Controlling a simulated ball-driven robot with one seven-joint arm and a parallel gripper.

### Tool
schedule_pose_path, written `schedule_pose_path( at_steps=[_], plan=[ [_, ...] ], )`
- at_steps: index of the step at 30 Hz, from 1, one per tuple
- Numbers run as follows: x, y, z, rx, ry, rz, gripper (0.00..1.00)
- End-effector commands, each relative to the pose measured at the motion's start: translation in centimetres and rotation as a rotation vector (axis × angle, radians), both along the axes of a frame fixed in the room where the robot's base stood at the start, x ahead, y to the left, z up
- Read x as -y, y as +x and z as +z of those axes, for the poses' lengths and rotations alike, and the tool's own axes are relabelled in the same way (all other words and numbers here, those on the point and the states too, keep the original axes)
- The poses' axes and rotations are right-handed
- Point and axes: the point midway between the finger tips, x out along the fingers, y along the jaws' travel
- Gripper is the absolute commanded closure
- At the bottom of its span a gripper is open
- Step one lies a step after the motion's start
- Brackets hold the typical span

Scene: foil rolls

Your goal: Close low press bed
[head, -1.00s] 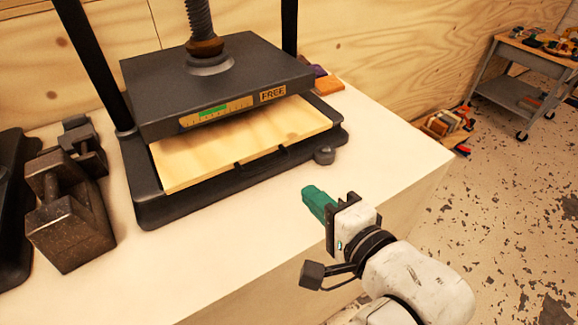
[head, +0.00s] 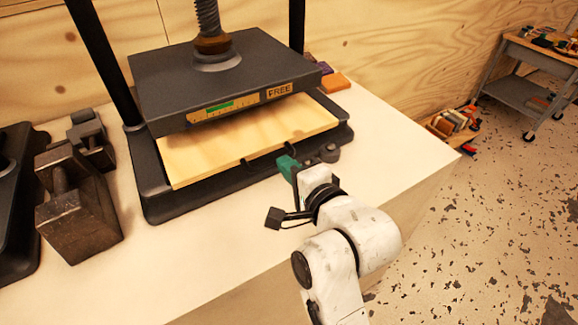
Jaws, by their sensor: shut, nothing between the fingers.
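The press stands on the white bench. Its dark upper plate (head: 215,88), marked FREE with a green strip on the scale, hangs on the screw (head: 209,22) above the bed. The press bed, a pale wooden board (head: 245,140) in a black frame (head: 190,203), lies under the plate and sticks out at the front, with a gap between them. My gripper (head: 286,163) has green fingers and is shut and empty. It is at the front edge of the frame, close to a small dark round knob (head: 329,153). I cannot tell whether the fingers touch the frame.
Rusty metal weights (head: 75,205) stand to the left. An orange block (head: 335,83) lies behind the press on the right. The white bench top (head: 395,150) is clear to the right, up to its edge. A grey cart (head: 530,75) stands farther off.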

Motion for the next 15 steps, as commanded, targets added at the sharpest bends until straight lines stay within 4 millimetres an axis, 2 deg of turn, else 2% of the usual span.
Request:
schedule_pose_path(
  at_steps=[4, 12, 15],
  plan=[
    [-0.4, 0.6, 0.0, -0.001, 0.001, 0.000, 1.00],
    [-2.4, 3.7, 0.0, 0.000, 0.001, -0.001, 1.00],
    [-2.6, 4.0, 0.0, 0.001, 0.000, -0.001, 1.00]
  ],
)
